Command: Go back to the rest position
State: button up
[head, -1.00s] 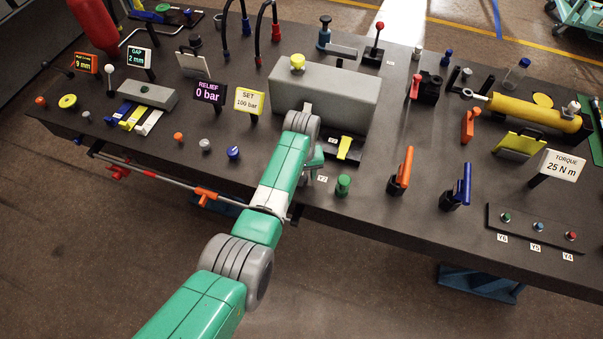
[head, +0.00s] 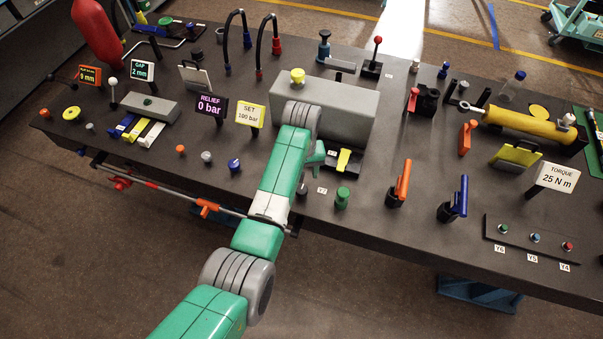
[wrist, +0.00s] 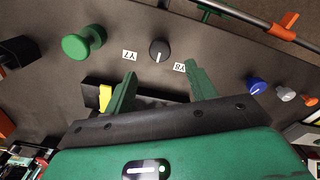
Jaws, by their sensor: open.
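My gripper (wrist: 158,95) is open and empty in the wrist view, its two green fingers spread apart. It hangs above the dark workbench near its front edge. A black knob (wrist: 159,50) stands beyond the fingertips, between the labels Y7 (wrist: 129,55) and Y8 (wrist: 179,67). In the head view my green arm reaches over the bench in front of the grey block (head: 350,105), and the fingers are mostly hidden behind the arm.
A green knob (head: 342,198), an orange-handled lever (head: 403,180) and a blue-handled lever (head: 460,190) stand right of my arm. A yellow lever (head: 344,160) sits in front of the grey block. A blue knob (head: 234,166) and the RELIEF display (head: 210,106) are to the left.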

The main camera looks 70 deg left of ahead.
dwell(0.4)
jog(key=w+d+r+m+t+y, duration=0.2)
jog(key=w+d+r+t, duration=0.1)
jog(key=w+r, duration=0.45)
jog(key=w+d+r+m+t+y, duration=0.2)
jog(key=w+d+r+t, duration=0.1)
jog(key=w+r, duration=0.4)
jog(key=w+d+r+m+t+y, duration=0.1)
jog(key=w+d+r+m+t, duration=0.2)
jog(key=d+r, duration=0.45)
jog(key=w+d+r+m+t, duration=0.1)
jog(key=w+d+r+t, duration=0.25)
jog(key=d+r, duration=0.4)
jog(key=s+d+r+m+t+h, duration=0.1)
jog(key=s+d+r+m+t, duration=0.15)
jog(key=d+r, duration=0.55)
jog(key=s+d+r+m+t, duration=0.1)
jog(key=d+r+t, duration=0.4)
jog(key=r, duration=0.5)
jog(key=s+d+r+m+t+h+p, duration=0.2)
jog(key=s+d+r+m+t+h, duration=0.25)
jog(key=s+d+r, duration=0.85)
notch_tip(320, 180, up, 18)
jog(key=a+p, duration=0.2)
jog(key=p, duration=1.5)
jog(key=shift+s+f+n+y, duration=0.15)
jog(key=shift+f+n+y, duration=0.1)
jog(key=shift+n+y, duration=0.2)
